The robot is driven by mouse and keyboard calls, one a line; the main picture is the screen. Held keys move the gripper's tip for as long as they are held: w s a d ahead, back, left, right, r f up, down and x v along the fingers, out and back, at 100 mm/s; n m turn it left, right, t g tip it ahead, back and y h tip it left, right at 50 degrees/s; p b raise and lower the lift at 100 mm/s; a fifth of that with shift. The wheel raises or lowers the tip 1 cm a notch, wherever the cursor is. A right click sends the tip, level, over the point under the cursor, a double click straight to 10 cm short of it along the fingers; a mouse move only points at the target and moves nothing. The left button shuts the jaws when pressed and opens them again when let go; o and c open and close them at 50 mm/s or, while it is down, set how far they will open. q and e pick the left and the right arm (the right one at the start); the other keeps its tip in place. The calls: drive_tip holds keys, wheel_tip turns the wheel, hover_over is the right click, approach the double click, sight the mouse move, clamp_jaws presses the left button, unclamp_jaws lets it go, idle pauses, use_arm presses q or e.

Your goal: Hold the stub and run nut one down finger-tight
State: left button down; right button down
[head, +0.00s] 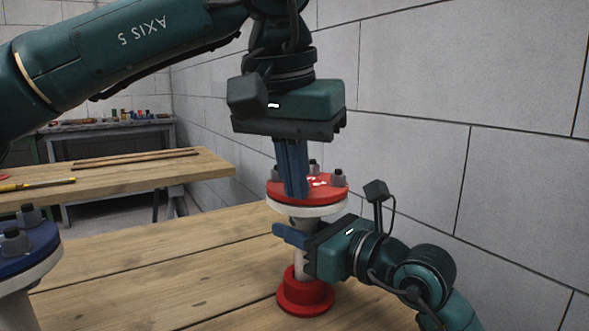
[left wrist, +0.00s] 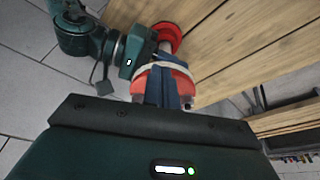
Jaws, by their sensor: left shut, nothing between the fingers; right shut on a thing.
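The stub (head: 302,262) is a pale upright pipe with a red flange (head: 333,195) over a white ring, standing in a red base (head: 305,297). Grey nuts on studs (head: 338,178) stand around the flange. My left gripper (head: 297,193) points down over the flange, its blue fingers shut and empty at its near side. The fingers hide part of the rim, and which nut they are beside cannot be told. My right gripper (head: 290,236) is shut on the stub below the flange. The left wrist view shows the left fingers (left wrist: 166,92) in front of the flange.
A blue flange (head: 40,240) with nuts stands at the left front. Another wooden table (head: 120,172) behind carries a yellow-handled tool (head: 38,184) and wood strips. A block wall (head: 420,80) rises close on the right.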

use_arm(q)
drive_tip(key=shift+w, duration=0.45)
idle(0.5)
drive_tip(key=shift+a, duration=0.15)
drive_tip(key=shift+w+a, duration=0.15)
idle(0.3)
drive_tip(key=shift+f, duration=0.1)
idle(0.4)
wheel_tip(320, 180, up, 6)
drive_tip(key=shift+s+a, duration=0.3)
idle(0.4)
drive_tip(key=shift+r, duration=0.2)
